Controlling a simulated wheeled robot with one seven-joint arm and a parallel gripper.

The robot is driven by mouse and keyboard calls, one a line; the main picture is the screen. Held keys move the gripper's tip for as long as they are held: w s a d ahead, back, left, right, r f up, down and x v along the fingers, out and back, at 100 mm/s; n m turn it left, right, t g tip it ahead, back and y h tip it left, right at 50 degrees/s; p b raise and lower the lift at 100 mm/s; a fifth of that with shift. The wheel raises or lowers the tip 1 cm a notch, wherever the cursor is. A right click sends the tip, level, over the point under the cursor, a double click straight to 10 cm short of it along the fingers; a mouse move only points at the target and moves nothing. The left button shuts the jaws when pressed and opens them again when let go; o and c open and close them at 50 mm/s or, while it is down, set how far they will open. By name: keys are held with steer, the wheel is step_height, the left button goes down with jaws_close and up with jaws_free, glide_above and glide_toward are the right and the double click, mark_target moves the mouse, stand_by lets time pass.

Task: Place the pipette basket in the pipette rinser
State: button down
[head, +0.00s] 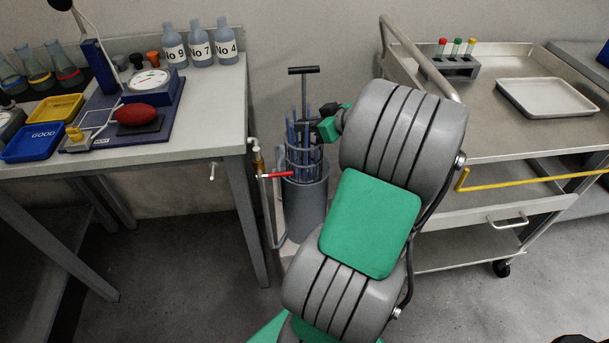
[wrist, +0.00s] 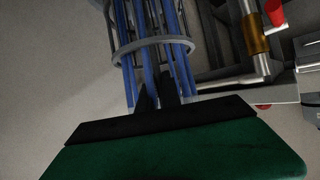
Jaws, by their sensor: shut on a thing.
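The pipette basket (head: 291,151) is an upright wire frame with grey rings, blue pipettes and a dark T-shaped handle on top. Its blue pipettes and a ring also show in the wrist view (wrist: 152,45). My gripper (head: 312,131) is shut on the basket's side, above the rinser. Its dark fingers (wrist: 165,92) meet the basket; the exact contact is partly hidden.
A pipe with a brass valve (head: 258,161) and red lever (head: 274,175) stands close left of the rinser. The bench (head: 205,105) is further left. A steel cart (head: 500,135) with a yellow rail (head: 530,181) stands right of my arm.

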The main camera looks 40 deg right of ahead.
mark_target(303, 176)
step_height(303, 176, down, 16)
steer(key=b, duration=0.3)
steer(key=shift+d, duration=0.1)
steer(key=shift+r, duration=0.1)
